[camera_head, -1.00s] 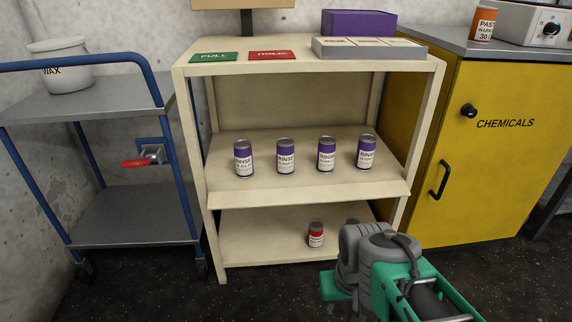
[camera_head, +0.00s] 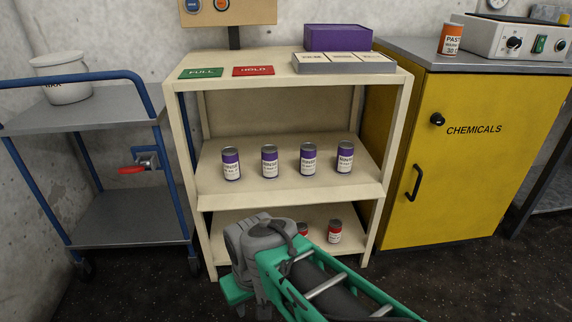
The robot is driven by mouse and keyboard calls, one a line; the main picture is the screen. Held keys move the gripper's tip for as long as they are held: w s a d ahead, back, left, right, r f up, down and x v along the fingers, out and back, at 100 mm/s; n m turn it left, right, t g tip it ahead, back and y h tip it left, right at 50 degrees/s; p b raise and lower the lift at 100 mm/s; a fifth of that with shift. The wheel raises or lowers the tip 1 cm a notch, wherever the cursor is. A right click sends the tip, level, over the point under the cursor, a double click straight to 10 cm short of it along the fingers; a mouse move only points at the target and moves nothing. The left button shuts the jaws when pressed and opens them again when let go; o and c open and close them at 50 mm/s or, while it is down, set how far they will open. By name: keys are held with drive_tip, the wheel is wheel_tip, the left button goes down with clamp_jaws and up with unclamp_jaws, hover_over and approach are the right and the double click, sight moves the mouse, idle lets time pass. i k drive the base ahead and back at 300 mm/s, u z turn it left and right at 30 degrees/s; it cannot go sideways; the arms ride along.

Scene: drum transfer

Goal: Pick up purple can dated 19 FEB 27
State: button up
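Several purple cans with grey lids and white labels stand upright in a row on the middle shelf (camera_head: 290,193) of a cream rack. From left to right they are the first purple can (camera_head: 231,164), the second purple can (camera_head: 269,162), the third purple can (camera_head: 308,160) and the rightmost purple can (camera_head: 345,157). Their labels seem to read RINSE, but the date lines are too small to read, so I cannot tell which is dated 19 FEB 27. My grey and green arm is low in front of the rack; my gripper's fingers do not show.
Red cans (camera_head: 335,231) stand on the lower shelf, one partly behind my arm. The rack top holds a green FULL card (camera_head: 201,72), a red HOLD card (camera_head: 253,71), a grey tray (camera_head: 343,68) and a purple box (camera_head: 337,37). A blue-framed trolley (camera_head: 120,105) and yellow cabinet (camera_head: 455,160) flank the rack.

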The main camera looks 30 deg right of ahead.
sight(346, 148)
drive_tip(key=u, duration=1.6)
drive_tip(key=k, duration=1.35)
drive_tip(key=z, duration=1.9)
drive_tip(key=i, duration=0.5)
drive_tip(key=z, duration=0.05)
